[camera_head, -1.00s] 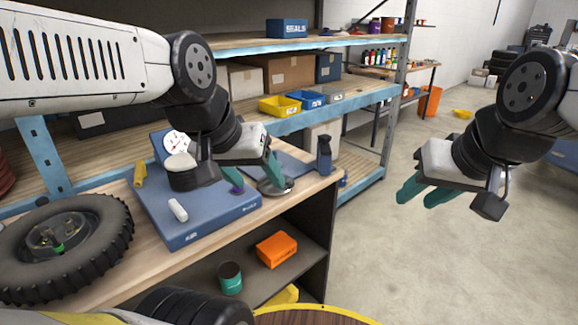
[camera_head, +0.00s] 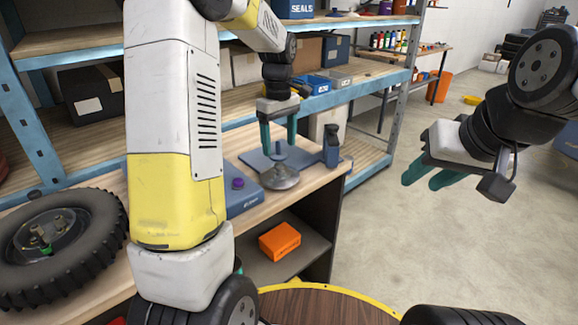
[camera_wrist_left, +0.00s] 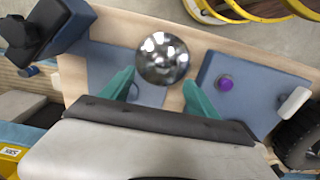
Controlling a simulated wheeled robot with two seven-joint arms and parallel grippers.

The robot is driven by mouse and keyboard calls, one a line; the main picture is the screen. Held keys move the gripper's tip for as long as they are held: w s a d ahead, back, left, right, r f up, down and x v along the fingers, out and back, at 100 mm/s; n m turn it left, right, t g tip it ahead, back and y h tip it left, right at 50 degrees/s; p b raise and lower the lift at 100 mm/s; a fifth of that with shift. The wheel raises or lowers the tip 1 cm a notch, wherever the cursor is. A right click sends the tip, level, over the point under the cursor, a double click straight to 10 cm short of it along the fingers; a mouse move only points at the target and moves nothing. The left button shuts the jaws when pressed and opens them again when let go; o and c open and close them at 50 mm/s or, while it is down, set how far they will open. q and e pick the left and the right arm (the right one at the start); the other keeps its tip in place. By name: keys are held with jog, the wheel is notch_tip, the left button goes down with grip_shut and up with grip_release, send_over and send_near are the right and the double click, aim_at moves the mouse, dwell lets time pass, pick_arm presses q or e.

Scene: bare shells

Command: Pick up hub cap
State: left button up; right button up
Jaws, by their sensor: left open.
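The hub cap (camera_head: 280,177) is a shiny, domed silver disc lying near the front edge of the wooden workbench, partly over a flat blue plate. My left gripper (camera_head: 278,143) points down just behind and above it, with its teal fingers apart and nothing between them. In the left wrist view the hub cap (camera_wrist_left: 162,59) lies just beyond the open fingertips (camera_wrist_left: 158,85), roughly centred between them. My right gripper (camera_head: 430,180) hangs over the open floor at the right, its two teal fingers apart and empty.
A blue case with a purple knob (camera_head: 238,183) lies left of the hub cap. A dark blue upright tool (camera_head: 331,146) stands to its right. A tyre (camera_head: 60,245) lies at the bench's left. An orange box (camera_head: 280,241) sits on the shelf below. Blue-framed shelving stands behind.

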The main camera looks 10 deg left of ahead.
aim_at(279, 164)
pick_arm(q)
jog(key=f, duration=0.7)
jog(key=shift+s+f, duration=0.15)
jog(key=shift+s, duration=0.1)
jog(key=shift+c, duration=0.2)
jog(key=shift+s, duration=0.1)
grip_shut()
